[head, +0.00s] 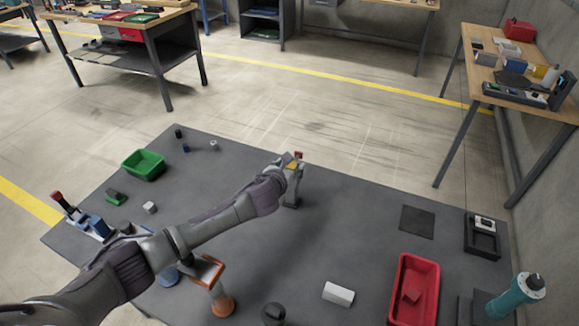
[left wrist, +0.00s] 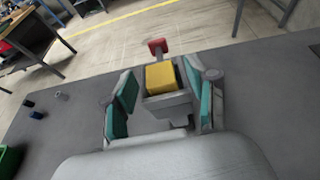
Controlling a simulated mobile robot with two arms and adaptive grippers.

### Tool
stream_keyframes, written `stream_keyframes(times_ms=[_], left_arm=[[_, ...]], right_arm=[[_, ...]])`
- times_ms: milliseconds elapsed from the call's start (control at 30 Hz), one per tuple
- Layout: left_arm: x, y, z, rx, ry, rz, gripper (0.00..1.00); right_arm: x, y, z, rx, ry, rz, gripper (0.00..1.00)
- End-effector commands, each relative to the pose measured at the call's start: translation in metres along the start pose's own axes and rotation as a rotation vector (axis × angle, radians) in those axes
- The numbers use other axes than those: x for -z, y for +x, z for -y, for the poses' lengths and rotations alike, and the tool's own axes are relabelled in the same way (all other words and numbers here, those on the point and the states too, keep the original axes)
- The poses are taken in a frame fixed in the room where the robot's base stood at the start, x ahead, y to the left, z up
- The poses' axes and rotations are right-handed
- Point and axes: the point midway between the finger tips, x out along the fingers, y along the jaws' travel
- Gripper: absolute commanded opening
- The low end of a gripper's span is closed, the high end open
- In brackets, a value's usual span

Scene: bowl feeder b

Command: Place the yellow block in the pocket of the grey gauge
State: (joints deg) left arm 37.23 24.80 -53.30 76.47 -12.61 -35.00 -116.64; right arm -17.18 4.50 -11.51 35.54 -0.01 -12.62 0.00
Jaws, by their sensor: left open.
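The yellow block (left wrist: 160,77) sits at the top of a grey upright holder (left wrist: 170,105) with a red knob (left wrist: 157,46) behind it. In the head view the yellow block (head: 291,166) shows small at the end of my left arm, above the grey stand (head: 292,192). I cannot tell whether the block is in a pocket or only on the holder. My left gripper (left wrist: 163,100) is open, its teal-padded fingers on either side of the block, with a gap at the left finger. My right gripper is not in view.
A green bin (head: 143,165) stands far left on the dark table (head: 345,240). A red tray (head: 414,285), white block (head: 338,293), black frame (head: 482,238) and teal cylinder (head: 515,297) are at the right. An orange-topped stand (head: 207,268) is below my left arm.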

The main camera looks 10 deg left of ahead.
Motion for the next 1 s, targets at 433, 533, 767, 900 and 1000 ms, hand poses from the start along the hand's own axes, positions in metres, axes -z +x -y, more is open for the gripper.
stream_keyframes(times_ms=[433,533,767,900,1000], left_arm=[[-0.002,-0.041,-0.001,0.002,0.002,0.001,0.57],[-0.002,-0.062,-0.001,0.001,0.002,0.001,0.57],[-0.002,-0.102,0.0,0.002,0.001,0.001,0.57],[-0.002,-0.116,0.0,0.002,0.001,0.001,0.57],[-0.002,-0.12,0.0,0.0,0.001,0.0,0.57]], right_arm=[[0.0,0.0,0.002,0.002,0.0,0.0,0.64],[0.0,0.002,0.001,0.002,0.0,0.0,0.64],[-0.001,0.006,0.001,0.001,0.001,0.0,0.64],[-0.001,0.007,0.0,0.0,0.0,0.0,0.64],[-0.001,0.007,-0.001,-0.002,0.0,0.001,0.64]])
